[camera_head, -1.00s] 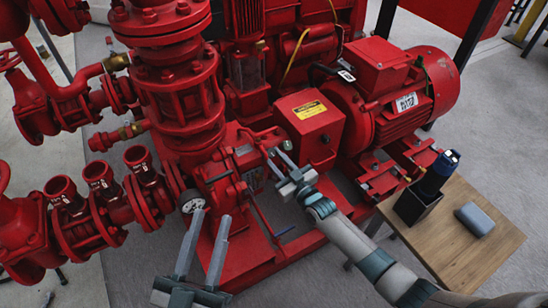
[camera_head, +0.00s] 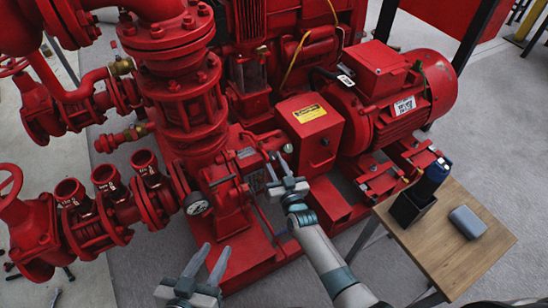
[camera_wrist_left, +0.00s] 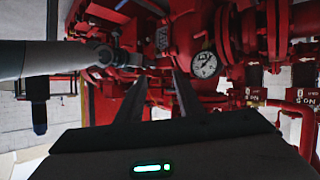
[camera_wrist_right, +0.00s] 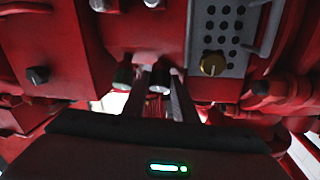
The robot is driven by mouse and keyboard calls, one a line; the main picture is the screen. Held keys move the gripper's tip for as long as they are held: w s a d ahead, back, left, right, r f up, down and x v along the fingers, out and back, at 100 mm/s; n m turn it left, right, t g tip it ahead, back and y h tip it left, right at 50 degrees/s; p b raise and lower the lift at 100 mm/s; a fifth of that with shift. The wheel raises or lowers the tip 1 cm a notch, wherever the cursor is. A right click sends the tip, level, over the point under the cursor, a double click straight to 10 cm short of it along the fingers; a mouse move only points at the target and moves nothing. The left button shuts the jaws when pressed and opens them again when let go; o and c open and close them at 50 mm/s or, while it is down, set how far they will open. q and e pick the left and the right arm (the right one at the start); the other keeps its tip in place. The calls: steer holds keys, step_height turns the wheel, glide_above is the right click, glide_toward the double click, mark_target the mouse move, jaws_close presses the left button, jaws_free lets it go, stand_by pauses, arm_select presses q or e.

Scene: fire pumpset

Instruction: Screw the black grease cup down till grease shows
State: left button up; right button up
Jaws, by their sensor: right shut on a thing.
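The black grease cup (camera_wrist_right: 158,76) shows in the right wrist view as a small dark cylinder with a pale end, between my right fingers under the red pump housing. My right gripper (camera_wrist_right: 159,85) is shut on it. In the head view this gripper (camera_head: 279,160) reaches the pump's bearing housing (camera_head: 246,158), and the cup is too small to make out. I cannot see any grease. My left gripper (camera_head: 216,249) is open and empty, in front of the pump near the lower edge of the head view. It also shows in the left wrist view (camera_wrist_left: 160,80).
A round pressure gauge (camera_head: 195,203) sits left of my right gripper. A red box with a yellow label (camera_head: 309,112) stands just behind it. Red pipes and valves (camera_head: 100,195) fill the left. A wooden table (camera_head: 460,265) at right holds a dark container (camera_head: 410,208) and a grey-blue block (camera_head: 467,222).

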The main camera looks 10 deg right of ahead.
arm_select(q)
steer(key=s+a+f+g+y+p, duration=0.1)
steer(key=s+a+f+g, duration=0.1)
steer(key=s+f+g, duration=0.1)
steer(key=shift+s+f+g, duration=0.3)
steer(key=shift+s+f, duration=0.15)
steer(key=shift+f, duration=0.35)
arm_select(e)
steer(key=m+h, duration=0.2)
steer(key=shift+a+m, duration=0.15)
steer(key=shift+m, duration=0.15)
arm_select(q)
steer(key=shift+a, duration=0.1)
arm_select(e)
steer(key=o, duration=0.8)
steer(key=shift+c, duration=0.2)
arm_select(q)
steer(key=shift+f, duration=0.15)
